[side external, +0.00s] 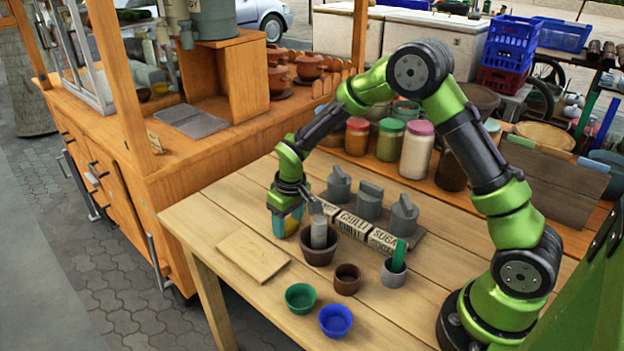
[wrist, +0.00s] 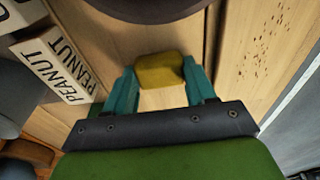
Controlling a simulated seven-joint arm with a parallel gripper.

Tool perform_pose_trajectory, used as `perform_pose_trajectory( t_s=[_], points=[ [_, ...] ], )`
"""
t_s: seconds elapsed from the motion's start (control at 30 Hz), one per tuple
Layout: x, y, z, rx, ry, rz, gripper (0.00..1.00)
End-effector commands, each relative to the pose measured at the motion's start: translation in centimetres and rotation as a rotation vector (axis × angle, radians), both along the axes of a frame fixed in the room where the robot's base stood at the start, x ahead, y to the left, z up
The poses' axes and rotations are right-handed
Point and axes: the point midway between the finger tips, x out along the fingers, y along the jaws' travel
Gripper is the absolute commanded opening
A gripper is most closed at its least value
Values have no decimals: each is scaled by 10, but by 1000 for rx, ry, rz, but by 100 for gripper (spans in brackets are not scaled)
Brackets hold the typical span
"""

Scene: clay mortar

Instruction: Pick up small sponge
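The small sponge (wrist: 160,72) is a yellow block at the tips of my gripper (wrist: 160,78) in the wrist view. The two teal fingers stand on either side of it, and its sides look very close to them or touching. I cannot tell whether they press on it. In the side view my gripper (side external: 287,218) points down just above or at the wooden table, left of the dark mortar (side external: 319,247). A bit of yellow shows between the fingers there, and the rest of the sponge is hidden.
The mortar with a grey pestle (side external: 319,230) stands close beside my gripper. Labelled blocks (side external: 352,228) and grey canisters (side external: 370,200) stand behind. A wooden board (side external: 253,255) lies left. Green (side external: 300,297), blue (side external: 336,320) and brown (side external: 347,279) bowls stand in front.

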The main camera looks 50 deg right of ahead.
Motion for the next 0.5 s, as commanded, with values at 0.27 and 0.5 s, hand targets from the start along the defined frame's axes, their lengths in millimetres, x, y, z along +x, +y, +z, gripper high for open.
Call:
perform_pose_trajectory(
  t_s=[0.27,0.5],
  points=[
    [0,0,0,0,0,0,26],
    [1,0,12,0,-4,1,26]
  ],
)
